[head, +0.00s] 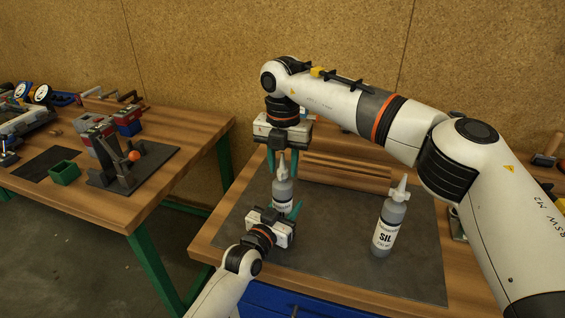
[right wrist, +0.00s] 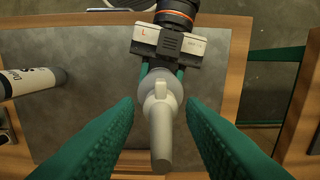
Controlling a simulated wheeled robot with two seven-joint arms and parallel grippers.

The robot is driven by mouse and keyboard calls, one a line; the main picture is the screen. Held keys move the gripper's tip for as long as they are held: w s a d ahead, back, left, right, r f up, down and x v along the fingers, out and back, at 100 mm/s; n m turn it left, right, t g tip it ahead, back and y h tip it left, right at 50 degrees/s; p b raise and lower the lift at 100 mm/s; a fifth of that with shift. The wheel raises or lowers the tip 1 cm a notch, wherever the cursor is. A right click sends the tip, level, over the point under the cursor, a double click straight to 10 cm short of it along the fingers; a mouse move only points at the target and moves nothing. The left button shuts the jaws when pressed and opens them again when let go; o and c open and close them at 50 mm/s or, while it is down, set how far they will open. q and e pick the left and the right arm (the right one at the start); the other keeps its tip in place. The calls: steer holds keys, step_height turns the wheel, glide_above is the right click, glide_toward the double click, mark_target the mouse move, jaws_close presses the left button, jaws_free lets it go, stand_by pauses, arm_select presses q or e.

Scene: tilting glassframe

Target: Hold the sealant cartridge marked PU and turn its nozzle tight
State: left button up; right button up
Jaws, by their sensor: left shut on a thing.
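A grey cartridge (head: 284,190) with a pale cone nozzle (head: 281,166) stands upright on the dark mat; its label is partly hidden and I cannot read it. My left gripper (head: 284,213) is shut on the cartridge body, low down, from the front. It also shows behind the nozzle in the right wrist view (right wrist: 163,70). My right gripper (head: 283,158) points down from above, with its green fingers on either side of the nozzle. In the right wrist view, the nozzle (right wrist: 161,130) lies between the open fingers, with gaps on both sides.
A second cartridge marked SIL (head: 386,227) stands upright on the mat (head: 345,262) to the right, its label partly visible in the right wrist view (right wrist: 32,83). A wooden block (head: 348,172) lies behind. A separate bench (head: 175,130) with fixtures stands at left.

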step_height(320, 180, up, 12)
steer(key=shift+s, duration=0.1)
stand_by(0.5)
arm_select(q)
steer(key=o, duration=1.3)
steer(key=shift+s, duration=0.1)
